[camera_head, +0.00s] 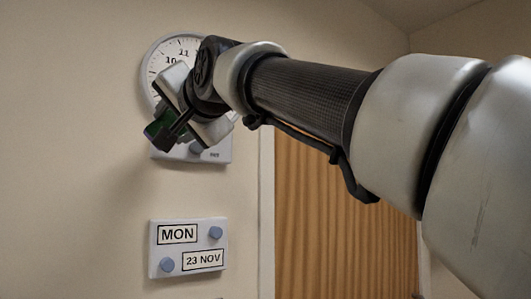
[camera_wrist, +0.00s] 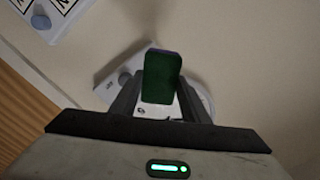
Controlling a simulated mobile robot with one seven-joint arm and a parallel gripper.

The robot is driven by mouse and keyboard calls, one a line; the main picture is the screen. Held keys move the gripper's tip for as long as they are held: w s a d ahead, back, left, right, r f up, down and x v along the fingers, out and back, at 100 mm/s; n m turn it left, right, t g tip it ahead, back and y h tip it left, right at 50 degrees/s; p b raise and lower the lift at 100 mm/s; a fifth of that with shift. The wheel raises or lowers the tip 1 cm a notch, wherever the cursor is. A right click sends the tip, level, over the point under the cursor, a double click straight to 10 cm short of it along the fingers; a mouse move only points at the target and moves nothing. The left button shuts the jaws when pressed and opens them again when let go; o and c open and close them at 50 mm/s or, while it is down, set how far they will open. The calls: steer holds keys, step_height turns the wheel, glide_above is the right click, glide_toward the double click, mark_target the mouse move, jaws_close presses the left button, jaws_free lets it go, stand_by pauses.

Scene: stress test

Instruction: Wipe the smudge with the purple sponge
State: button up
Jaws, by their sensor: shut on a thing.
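My gripper (camera_head: 168,132) is shut on a small block, the sponge (camera_head: 156,129), in front of the wall in the head view. In the wrist view the sponge (camera_wrist: 162,76) stands between the two fingers of my gripper (camera_wrist: 157,102). Its broad face is dark green, with a thin purple edge at the top. I cannot make out a smudge in either view. I cannot tell whether the sponge touches anything.
A round clock (camera_head: 151,62) and a white panel (camera_head: 221,153) with a blue knob are partly hidden behind my gripper. A calendar panel (camera_head: 188,274) reading MON, 23 NOV hangs below. A wooden door (camera_head: 310,230) is at right. Bare wall lies left.

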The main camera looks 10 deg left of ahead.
steer(key=shift+w+a+r, duration=0.25)
steer(key=shift+a+r, duration=0.05)
steer(key=p+x, duration=0.2)
steer(key=x, duration=0.1)
steer(key=shift+w+a, duration=0.1)
steer(key=shift+a, duration=0.05)
steer(key=shift+p+x, duration=0.65)
steer(key=shift+x, duration=0.3)
steer(key=shift+x, duration=0.9)
steer(key=w+d, duration=0.2)
steer(key=d, duration=0.1)
steer(key=shift+w+d, duration=0.1)
steer(key=shift+w, duration=0.2)
steer(key=shift+s+a, duration=0.6)
steer(key=shift+a, duration=0.25)
steer(key=shift+s+a, duration=0.6)
steer(key=shift+a, duration=0.25)
